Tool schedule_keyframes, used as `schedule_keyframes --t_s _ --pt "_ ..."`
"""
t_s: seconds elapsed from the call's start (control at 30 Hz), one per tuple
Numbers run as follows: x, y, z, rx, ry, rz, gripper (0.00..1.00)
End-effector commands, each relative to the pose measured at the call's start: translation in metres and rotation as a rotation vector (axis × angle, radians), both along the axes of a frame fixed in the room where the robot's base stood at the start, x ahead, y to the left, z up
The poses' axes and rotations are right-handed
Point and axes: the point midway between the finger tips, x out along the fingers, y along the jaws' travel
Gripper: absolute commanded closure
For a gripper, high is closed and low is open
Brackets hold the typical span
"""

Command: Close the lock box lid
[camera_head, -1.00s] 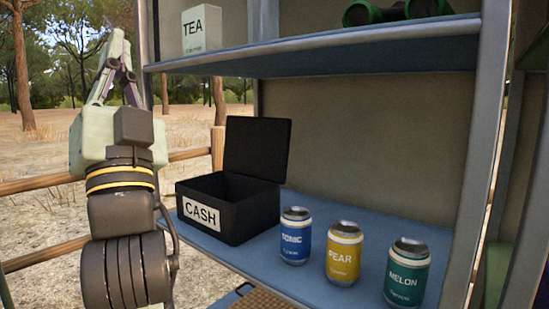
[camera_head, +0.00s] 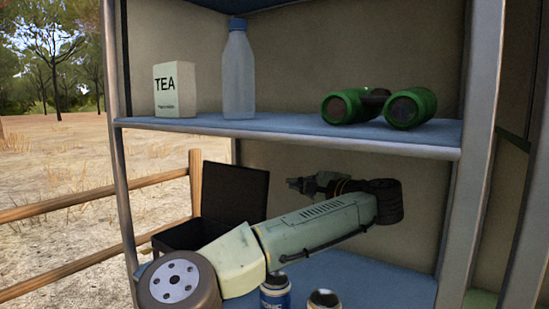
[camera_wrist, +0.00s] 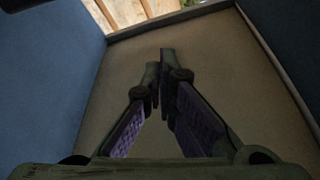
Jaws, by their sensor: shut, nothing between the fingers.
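The lock box is a black cash box on the lower shelf at the left. Its lid (camera_head: 236,192) stands open and upright. The box body (camera_head: 178,237) is mostly hidden behind my arm, and its CASH label is out of sight. My arm reaches across the compartment and bends back, so my gripper (camera_head: 291,184) points left, just right of the lid's upper right edge. A small gap shows between them in the head view; the depth is unclear. My gripper is shut and empty in the wrist view (camera_wrist: 160,70), where the box is not visible.
A blue can (camera_head: 275,292) and another can (camera_head: 323,299) stand partly hidden below my arm. The upper shelf (camera_head: 300,127) is above my gripper and holds a tea box (camera_head: 175,90), a bottle (camera_head: 239,75) and green binoculars (camera_head: 375,105). The back panel (camera_wrist: 200,50) is close.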

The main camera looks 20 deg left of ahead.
Motion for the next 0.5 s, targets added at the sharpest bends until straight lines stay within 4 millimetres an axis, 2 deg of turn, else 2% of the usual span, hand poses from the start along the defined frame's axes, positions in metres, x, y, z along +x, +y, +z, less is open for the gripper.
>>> schedule_keyframes --t_s 0.03,0.23,0.5 --pt "-0.001 0.005 0.004 0.014 0.004 0.026 1.0" --pt "0.007 0.021 0.0 0.021 0.01 0.048 1.0" --pt "0.038 0.061 -0.003 0.022 0.009 0.045 1.0"
